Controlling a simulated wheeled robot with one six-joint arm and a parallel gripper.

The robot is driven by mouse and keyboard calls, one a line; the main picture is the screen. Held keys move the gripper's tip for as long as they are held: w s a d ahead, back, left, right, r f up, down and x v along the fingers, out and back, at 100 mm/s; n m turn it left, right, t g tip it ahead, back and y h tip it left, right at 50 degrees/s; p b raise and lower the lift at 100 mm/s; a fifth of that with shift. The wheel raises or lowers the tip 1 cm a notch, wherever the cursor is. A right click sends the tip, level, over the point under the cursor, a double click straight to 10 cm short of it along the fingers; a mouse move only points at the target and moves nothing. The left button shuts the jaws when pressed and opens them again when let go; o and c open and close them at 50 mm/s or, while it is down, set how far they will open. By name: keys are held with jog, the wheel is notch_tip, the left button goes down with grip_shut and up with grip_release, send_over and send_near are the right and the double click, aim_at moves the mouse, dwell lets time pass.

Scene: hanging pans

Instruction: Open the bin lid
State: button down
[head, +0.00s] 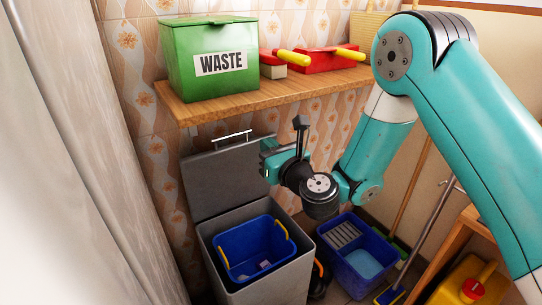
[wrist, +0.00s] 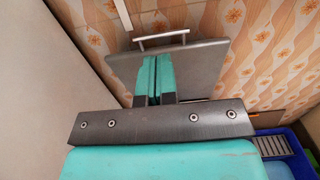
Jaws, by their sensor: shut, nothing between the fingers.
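The grey bin (head: 267,294) stands on the floor below the shelf. Its grey lid (head: 215,183) is raised, standing nearly upright at the back near the wall. The lid's light metal handle (head: 232,137) is at its top edge. The lid also shows in the wrist view (wrist: 205,66), with its handle (wrist: 162,39) beyond my fingertips. My gripper (head: 266,160) is shut and empty, close to the front of the lid at its right side. I cannot tell whether it touches the lid. A blue bucket (head: 252,247) with yellow handles sits inside the open bin.
A wooden shelf (head: 240,97) above carries a closed green WASTE box (head: 209,58), a brush and a red dustpan (head: 315,61). A blue mop bucket (head: 357,253) stands right of the bin. A pale curtain (head: 80,150) borders the left. A yellow container (head: 450,287) is at lower right.

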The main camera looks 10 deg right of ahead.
jog(key=c, duration=1.8)
grip_release()
jog(key=shift+s+d+r, duration=0.2)
jog(key=shift+s+r, duration=0.1)
jog(key=shift+c, duration=0.2)
jog(key=o, duration=0.4)
jog(key=shift+s+r, duration=0.1)
jog(key=shift+r, duration=0.05)
jog(key=shift+c, duration=0.2)
jog(key=o, duration=0.3)
jog(key=shift+d+n+b, duration=0.1)
jog(key=shift+n+b, duration=0.3)
jog(key=shift+n, duration=0.2)
jog(key=n+g+y+b, duration=0.5)
jog(key=n+b, duration=0.1)
jog(key=n, duration=1.5)
send_near(230, 136)
jog(key=p+x, duration=0.1)
jog(key=x, duration=0.9)
jog(key=shift+w, duration=0.35)
jog(key=shift+c, duration=0.2)
grip_shut()
